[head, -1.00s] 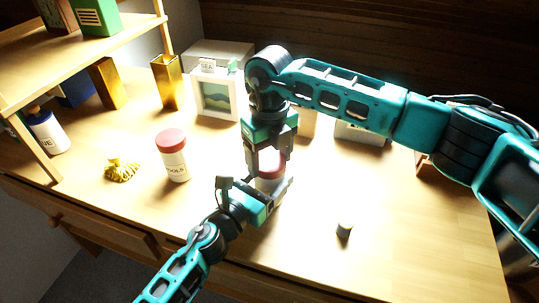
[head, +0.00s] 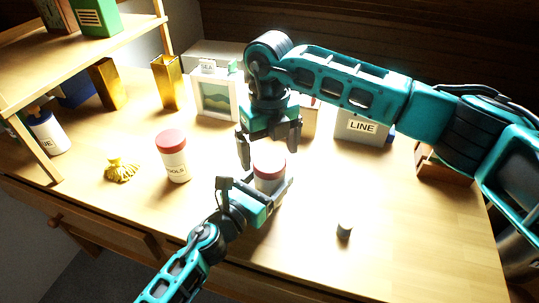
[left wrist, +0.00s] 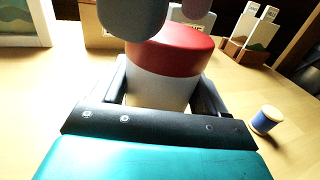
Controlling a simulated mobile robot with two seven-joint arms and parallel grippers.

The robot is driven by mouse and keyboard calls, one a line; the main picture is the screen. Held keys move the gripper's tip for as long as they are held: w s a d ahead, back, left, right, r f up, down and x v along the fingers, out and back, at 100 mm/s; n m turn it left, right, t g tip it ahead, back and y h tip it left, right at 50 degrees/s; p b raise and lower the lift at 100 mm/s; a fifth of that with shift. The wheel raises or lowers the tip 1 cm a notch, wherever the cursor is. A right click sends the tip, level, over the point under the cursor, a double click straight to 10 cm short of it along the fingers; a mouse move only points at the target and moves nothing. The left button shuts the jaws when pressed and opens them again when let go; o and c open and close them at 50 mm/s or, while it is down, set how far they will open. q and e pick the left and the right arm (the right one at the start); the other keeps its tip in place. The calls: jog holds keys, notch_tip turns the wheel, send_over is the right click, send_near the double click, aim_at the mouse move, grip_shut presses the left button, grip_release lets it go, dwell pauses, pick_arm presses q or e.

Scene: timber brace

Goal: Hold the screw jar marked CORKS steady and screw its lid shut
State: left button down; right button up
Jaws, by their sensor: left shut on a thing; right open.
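A white jar (head: 268,184) with a red lid (head: 269,158) stands upright on the table; its marking is hidden. My left gripper (head: 271,189) is shut around the jar's body from the near side. In the left wrist view the red lid (left wrist: 172,48) sits on top of the white jar (left wrist: 158,90); I cannot tell how tight it is. My right gripper (head: 269,150) points down over the lid with its fingers open, one at each side. Its fingertips also show at the top of the left wrist view (left wrist: 166,14).
Another red-lidded jar (head: 174,168), its label ending in OOLS, stands to the left, beside a yellow bundle (head: 122,170). A small spool (head: 344,229) stands on the right. A picture frame (head: 216,97) and a LINE box (head: 361,127) are behind.

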notch_tip(320, 180, up, 10)
jog(key=shift+f, duration=0.15)
pick_arm(q)
grip_release()
dwell(0.3)
jog(key=b+v, duration=0.1)
jog(key=v, duration=1)
jog(key=shift+s+a, duration=0.15)
jog(key=shift+s, duration=0.1)
jog(key=shift+s+a+r+b, duration=0.1)
jog(key=shift+s+a+b, duration=0.25)
jog(key=shift+s, duration=0.2)
pick_arm(e)
jog(key=shift+f, duration=0.85)
pick_arm(q)
jog(key=shift+a, duration=0.1)
